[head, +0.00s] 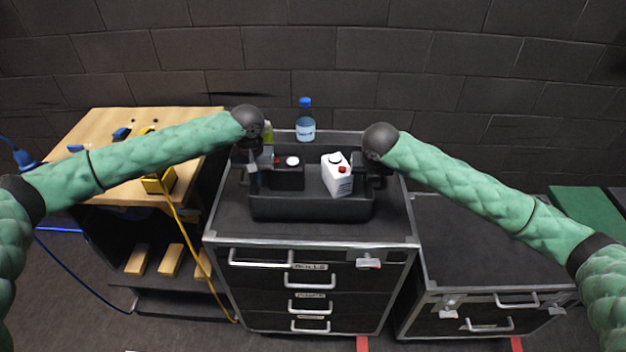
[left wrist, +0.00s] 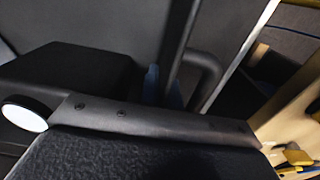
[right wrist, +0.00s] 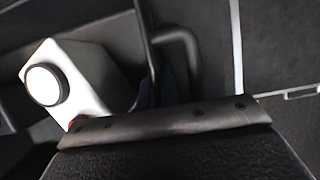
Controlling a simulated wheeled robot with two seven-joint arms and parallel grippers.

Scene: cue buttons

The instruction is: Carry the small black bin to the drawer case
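The small black bin (head: 312,206) is over the top of the wheeled drawer case (head: 395,226), near its front edge. I cannot tell whether it rests on the top or hangs just above it. The bin holds a dark box with a white round cap (head: 289,176) and a white canister (head: 338,178) with a black cap, tilted. My left gripper (head: 253,178) is at the bin's left end and my right gripper (head: 362,180) at its right end. In each wrist view the fingertips sit close on both sides of the bin's end rim; they are largely hidden.
A blue-capped bottle (head: 305,123) stands at the back of the case, with a yellow-green item beside my left wrist. A wooden bench (head: 85,165) with a yellow tool and cable is at left. A lower dark case (head: 470,248) stands at right with a clear top.

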